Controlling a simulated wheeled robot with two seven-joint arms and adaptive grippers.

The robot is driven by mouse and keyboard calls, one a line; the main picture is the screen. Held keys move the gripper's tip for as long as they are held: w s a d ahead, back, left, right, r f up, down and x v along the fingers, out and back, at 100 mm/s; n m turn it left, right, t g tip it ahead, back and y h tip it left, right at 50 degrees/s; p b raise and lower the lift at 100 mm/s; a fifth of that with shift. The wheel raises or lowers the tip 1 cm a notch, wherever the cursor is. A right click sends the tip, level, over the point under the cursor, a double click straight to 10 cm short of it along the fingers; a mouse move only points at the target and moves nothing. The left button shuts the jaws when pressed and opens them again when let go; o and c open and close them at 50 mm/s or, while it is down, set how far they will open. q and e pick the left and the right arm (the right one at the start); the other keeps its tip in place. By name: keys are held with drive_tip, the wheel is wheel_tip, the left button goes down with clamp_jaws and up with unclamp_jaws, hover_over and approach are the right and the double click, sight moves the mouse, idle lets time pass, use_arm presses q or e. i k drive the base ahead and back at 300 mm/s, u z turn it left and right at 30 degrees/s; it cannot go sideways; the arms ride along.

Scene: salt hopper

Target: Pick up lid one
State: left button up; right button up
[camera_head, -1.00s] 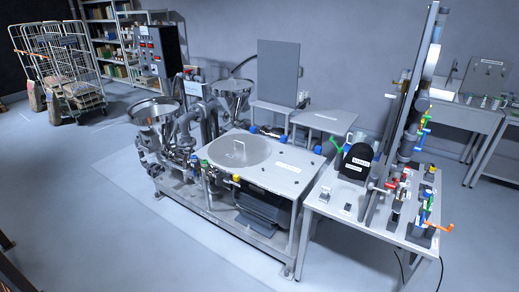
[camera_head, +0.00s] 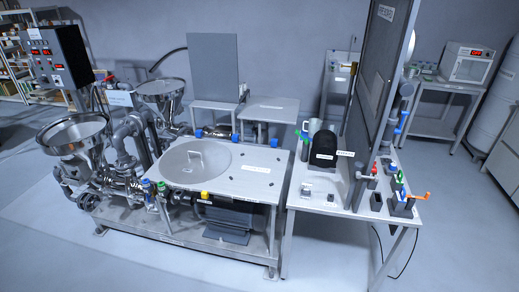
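The machine table (camera_head: 250,195) has coloured valves and pipes along its edges. A second table (camera_head: 340,205) with a black motor-like unit (camera_head: 323,150) and a tall dark panel (camera_head: 382,80) stands to the right. A control box (camera_head: 52,58) stands at the back left. The floor in front is clear.

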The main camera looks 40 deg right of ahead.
sight(197, 161)
drive_tip(key=z, duration=0.55)
drive_tip(key=i, duration=0.75)
drive_tip(key=z, duration=0.2)
